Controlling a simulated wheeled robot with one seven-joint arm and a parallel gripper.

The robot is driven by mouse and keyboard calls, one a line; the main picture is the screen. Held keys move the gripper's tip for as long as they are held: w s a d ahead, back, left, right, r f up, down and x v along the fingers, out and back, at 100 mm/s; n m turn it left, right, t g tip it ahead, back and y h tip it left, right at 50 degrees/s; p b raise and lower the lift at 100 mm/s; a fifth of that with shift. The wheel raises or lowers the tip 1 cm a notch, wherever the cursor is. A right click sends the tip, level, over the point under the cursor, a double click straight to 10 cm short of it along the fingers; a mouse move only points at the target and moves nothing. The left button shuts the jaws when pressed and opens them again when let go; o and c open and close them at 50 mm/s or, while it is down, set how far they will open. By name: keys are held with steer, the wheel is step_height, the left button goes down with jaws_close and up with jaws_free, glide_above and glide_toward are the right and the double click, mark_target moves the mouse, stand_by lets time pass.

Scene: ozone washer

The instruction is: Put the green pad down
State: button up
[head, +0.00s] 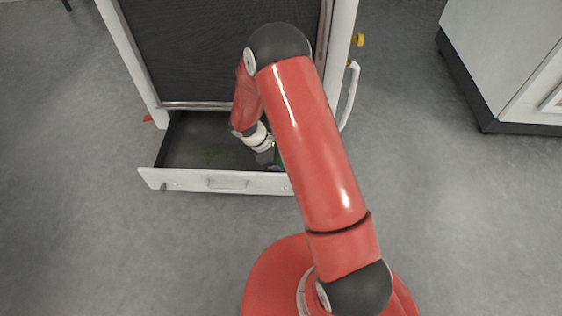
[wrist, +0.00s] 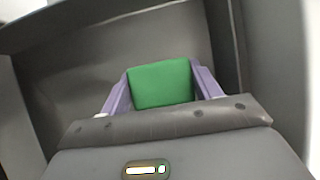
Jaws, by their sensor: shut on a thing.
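The green pad (wrist: 160,84) shows in the wrist view between the two purple fingers of my gripper (wrist: 158,92). My gripper is shut on it, with a finger at its left and right edges. Behind the pad is the dark inside of the open drawer (wrist: 70,65). In the head view the drawer (head: 190,182) is pulled out at the bottom of the washer, and my gripper (head: 270,158) is at its right part. My arm hides most of the pad there. I cannot tell whether the pad touches the drawer floor.
The washer (head: 220,45) with its dark mesh front stands behind the drawer. A white curved handle (head: 349,95) and a yellow knob (head: 358,40) are on its right side. A white cabinet (head: 510,60) stands at the far right. The grey floor at left is clear.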

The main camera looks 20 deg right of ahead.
steer(key=shift+f, duration=0.1)
steer(key=o, duration=1.1)
steer(key=shift+o, duration=0.2)
